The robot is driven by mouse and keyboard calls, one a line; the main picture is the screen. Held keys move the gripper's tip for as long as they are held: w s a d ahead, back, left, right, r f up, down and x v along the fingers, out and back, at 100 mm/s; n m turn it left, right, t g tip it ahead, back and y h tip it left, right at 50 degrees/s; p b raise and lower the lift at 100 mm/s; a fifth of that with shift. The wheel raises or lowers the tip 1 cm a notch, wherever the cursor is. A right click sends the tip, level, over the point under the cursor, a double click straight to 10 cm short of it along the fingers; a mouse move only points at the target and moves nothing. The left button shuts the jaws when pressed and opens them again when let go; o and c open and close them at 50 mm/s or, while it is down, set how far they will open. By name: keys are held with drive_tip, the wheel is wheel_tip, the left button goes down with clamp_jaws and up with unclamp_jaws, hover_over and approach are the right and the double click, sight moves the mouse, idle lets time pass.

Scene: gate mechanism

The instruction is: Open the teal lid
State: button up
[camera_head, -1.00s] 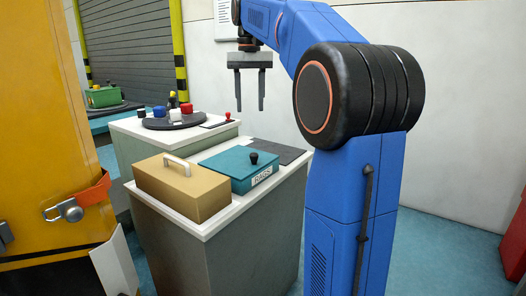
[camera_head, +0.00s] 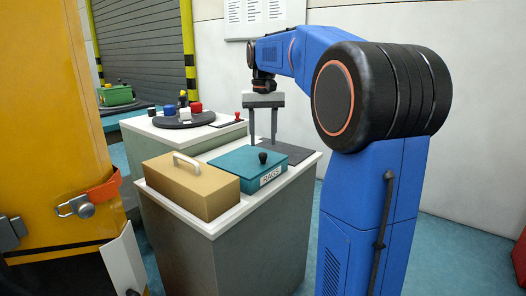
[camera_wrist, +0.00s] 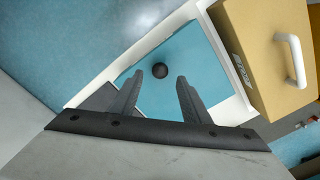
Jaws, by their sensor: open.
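The teal lid (camera_head: 240,161) is a flat lid on a low box labelled "RAGS", lying shut on the white-topped cabinet. A black round knob (camera_head: 263,157) stands near its front edge. My gripper (camera_head: 263,142) is open and empty, pointing down above the lid's far side. In the wrist view, the teal lid (camera_wrist: 190,60) shows beyond my open gripper (camera_wrist: 157,82), with the knob (camera_wrist: 160,71) lined up between the fingertips but apart from them.
A tan box (camera_head: 190,190) with a white handle stands left of the teal lid. A dark mat (camera_head: 298,151) lies to its right. A second cabinet behind bears a dark round tray (camera_head: 185,120) with coloured items. An orange-yellow structure (camera_head: 50,130) stands at the left.

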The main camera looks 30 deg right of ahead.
sight(263, 153)
drive_tip(key=shift+f, duration=2.55)
drive_tip(key=shift+c, duration=0.3)
clamp_jaws()
drive_tip(key=w+a, duration=0.3)
drive_tip(key=w, duration=0.5)
drive_tip(key=w+a, duration=0.3)
drive_tip(key=w, duration=0.5)
drive_tip(key=shift+w, duration=0.3)
drive_tip(key=shift+o, duration=0.3)
unclamp_jaws()
drive_tip(key=shift+r, duration=0.15)
wheel_tip(263, 153, up, 17)
drive_tip(key=shift+r, duration=0.1)
